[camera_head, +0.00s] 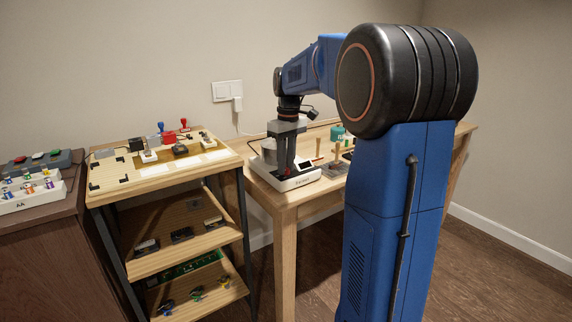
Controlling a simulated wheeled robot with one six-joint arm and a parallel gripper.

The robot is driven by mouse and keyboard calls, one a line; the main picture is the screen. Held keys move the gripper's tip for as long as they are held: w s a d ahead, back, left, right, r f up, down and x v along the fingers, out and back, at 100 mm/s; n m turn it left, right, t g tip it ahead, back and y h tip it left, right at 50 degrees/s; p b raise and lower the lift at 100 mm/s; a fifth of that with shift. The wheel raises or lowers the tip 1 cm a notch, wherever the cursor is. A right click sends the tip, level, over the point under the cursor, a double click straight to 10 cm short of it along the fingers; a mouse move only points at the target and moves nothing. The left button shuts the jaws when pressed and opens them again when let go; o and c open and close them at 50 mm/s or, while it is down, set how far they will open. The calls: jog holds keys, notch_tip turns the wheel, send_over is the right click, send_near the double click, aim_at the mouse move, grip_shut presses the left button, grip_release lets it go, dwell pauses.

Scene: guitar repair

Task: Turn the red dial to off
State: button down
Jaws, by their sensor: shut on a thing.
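A white device (300,182) with a dark display and a grey cylinder on top stands on the left end of the wooden workbench. The red dial (288,173) is a small red patch low on the front of the device, mostly hidden by my gripper. My gripper (286,168) points down in front of the device, its fingertips at the dial. It is shut on the red dial. The dial's pointer and markings are too small to read.
The workbench (286,205) also holds wooden-handled tools and a green item (338,133). A wooden shelf cart (230,160) with several small parts stands left of it. A brown cabinet (40,220) is at far left. My arm hides the bench's middle.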

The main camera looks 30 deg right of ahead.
jog(key=c, duration=1.5)
grip_release()
jog(key=r, duration=1.1)
jog(key=d+r, duration=0.1)
jog(key=r, duration=0.5)
jog(key=shift+w+r, duration=0.15)
jog(key=shift+r, duration=0.05)
jog(key=s+a+f+m+t, duration=0.1)
jog(key=s+a+f, duration=0.45)
jog(key=s, duration=0.25)
jog(key=s+a+f+t, duration=0.1)
jog(key=s+a+f, duration=0.3)
jog(key=s+a, duration=0.3)
jog(key=s+a+f+t, duration=0.1)
jog(key=s+f, duration=0.4)
jog(key=s+a+f+m+t, duration=0.1)
jog(key=s+a+f, duration=0.1)
jog(key=s+f, duration=0.3)
jog(key=s+a+f+t, duration=0.1)
jog(key=s+f, duration=0.4)
jog(key=f, duration=0.1)
jog(key=shift+s+a+m+h, duration=0.35)
jog(key=shift+s+m+h, duration=0.05)
